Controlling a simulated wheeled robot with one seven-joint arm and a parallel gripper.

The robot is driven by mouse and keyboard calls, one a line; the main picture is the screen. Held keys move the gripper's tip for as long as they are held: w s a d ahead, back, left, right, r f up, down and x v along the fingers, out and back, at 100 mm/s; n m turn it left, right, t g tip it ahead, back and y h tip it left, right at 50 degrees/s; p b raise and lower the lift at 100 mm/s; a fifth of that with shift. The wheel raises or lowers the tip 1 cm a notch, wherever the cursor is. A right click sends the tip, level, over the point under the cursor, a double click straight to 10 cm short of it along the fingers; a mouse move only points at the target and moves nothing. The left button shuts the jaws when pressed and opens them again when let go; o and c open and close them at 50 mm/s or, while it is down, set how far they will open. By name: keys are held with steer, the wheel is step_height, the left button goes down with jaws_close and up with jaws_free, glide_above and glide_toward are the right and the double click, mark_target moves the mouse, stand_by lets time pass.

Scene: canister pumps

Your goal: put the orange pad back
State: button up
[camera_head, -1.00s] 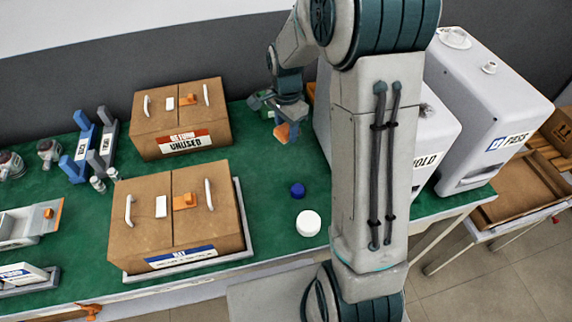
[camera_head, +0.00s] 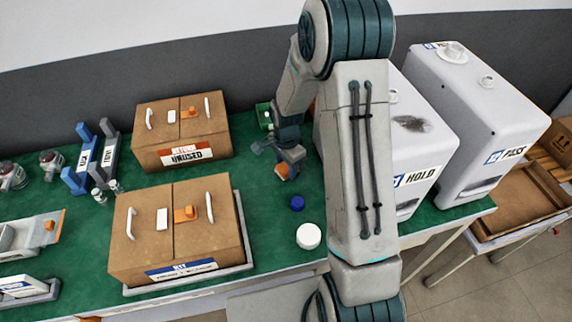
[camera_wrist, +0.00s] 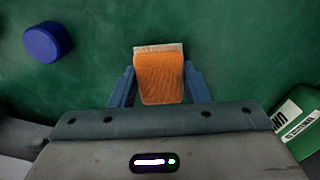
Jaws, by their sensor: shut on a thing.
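The orange pad (camera_wrist: 160,77) is between the two blue fingers of my gripper (camera_wrist: 160,90) in the wrist view, with a pale strip along its far edge. My gripper is shut on it. In the head view, my gripper (camera_head: 284,165) holds the orange pad (camera_head: 283,172) low over the green table, behind the blue cap. Whether the pad touches the table I cannot tell. Two cardboard boxes stand to the left: the return box (camera_head: 182,130) labelled UNUSED at the back, and another box (camera_head: 175,228) with a blue label on a grey tray in front. Both lids are shut.
A blue cap (camera_head: 297,203) and a white round lid (camera_head: 308,236) stand on the table in front of my gripper. A HOLD canister (camera_head: 408,130) and a PASS canister (camera_head: 480,110) stand to the right. Blue and grey racks (camera_head: 88,160) stand at the left.

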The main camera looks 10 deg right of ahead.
mark_target(287, 166)
steer(key=shift+f, duration=0.25)
steer(key=o, duration=1)
steer(key=shift+r, duration=0.1)
steer(key=shift+o, duration=0.2)
steer(key=shift+r, duration=0.1)
step_height(287, 166, up, 12)
steer(key=s+r+n+t, duration=0.1)
steer(key=s+r+n, duration=0.4)
steer(key=s, duration=0.5)
steer(key=s+r+n+t, duration=0.2)
steer(key=s+r+n, duration=0.3)
steer(key=s+n, duration=0.3)
steer(key=shift+s+r+n+b, duration=0.3)
steer(key=shift+s+r, duration=0.1)
steer(key=shift+s, duration=1.1)
